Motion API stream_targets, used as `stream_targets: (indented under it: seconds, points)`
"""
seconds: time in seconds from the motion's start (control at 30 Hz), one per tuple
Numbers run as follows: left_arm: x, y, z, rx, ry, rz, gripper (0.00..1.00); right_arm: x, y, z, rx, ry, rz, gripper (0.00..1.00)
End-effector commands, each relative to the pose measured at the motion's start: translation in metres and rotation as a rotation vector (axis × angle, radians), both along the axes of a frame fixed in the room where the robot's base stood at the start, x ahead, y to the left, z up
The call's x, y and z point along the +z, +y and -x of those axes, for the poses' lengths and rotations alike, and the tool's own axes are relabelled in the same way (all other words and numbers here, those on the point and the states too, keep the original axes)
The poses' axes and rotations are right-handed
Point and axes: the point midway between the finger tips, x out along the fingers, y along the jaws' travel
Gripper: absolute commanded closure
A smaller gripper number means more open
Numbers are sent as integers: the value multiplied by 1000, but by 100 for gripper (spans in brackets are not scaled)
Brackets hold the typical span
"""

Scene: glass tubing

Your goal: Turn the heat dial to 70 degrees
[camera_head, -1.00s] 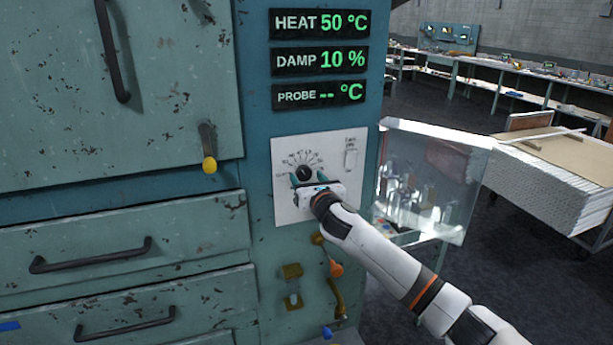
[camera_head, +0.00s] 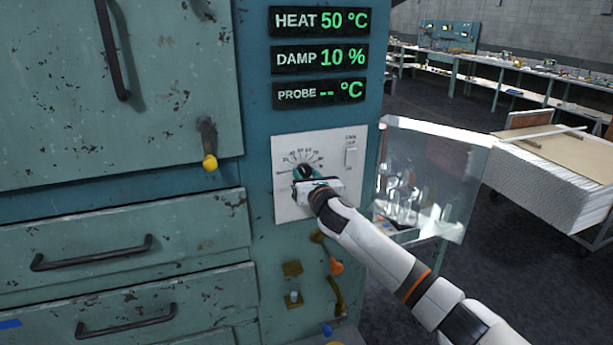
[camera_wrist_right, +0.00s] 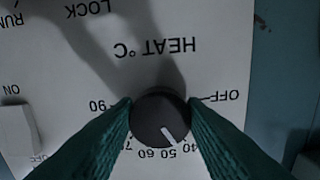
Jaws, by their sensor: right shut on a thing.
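The black heat dial (camera_wrist_right: 160,117) sits on a white panel (camera_head: 284,208) of the teal cabinet. In the right wrist view the panel reads upside down, and the dial's white pointer line lies between the 40 and 50 marks, nearer 50. My right gripper (camera_wrist_right: 160,108) is shut on the dial, one green finger on each side. In the head view the right gripper (camera_head: 308,177) covers the lower part of the dial. The heat display (camera_head: 320,21) reads 50 °C. My left gripper is not in view.
A damp display (camera_head: 320,59) reads 10 %, and a probe display (camera_head: 320,94) shows dashes. A white switch (camera_head: 351,157) is at the panel's upper right. A yellow-tipped lever (camera_head: 209,160) is left of the panel. A clear pane (camera_head: 440,175) stands to the right.

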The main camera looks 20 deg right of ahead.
Motion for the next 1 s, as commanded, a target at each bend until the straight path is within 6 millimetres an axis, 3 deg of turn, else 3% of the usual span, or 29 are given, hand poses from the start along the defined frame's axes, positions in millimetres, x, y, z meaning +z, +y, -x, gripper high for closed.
stream_targets:
  seconds: [0.37, 1.0]
  points:
    - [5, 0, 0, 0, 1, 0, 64, 0, 0, 0, 0, 8, -210, 85]
    - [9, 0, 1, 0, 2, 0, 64, 0, 2, 0, 0, 29, -815, 85]
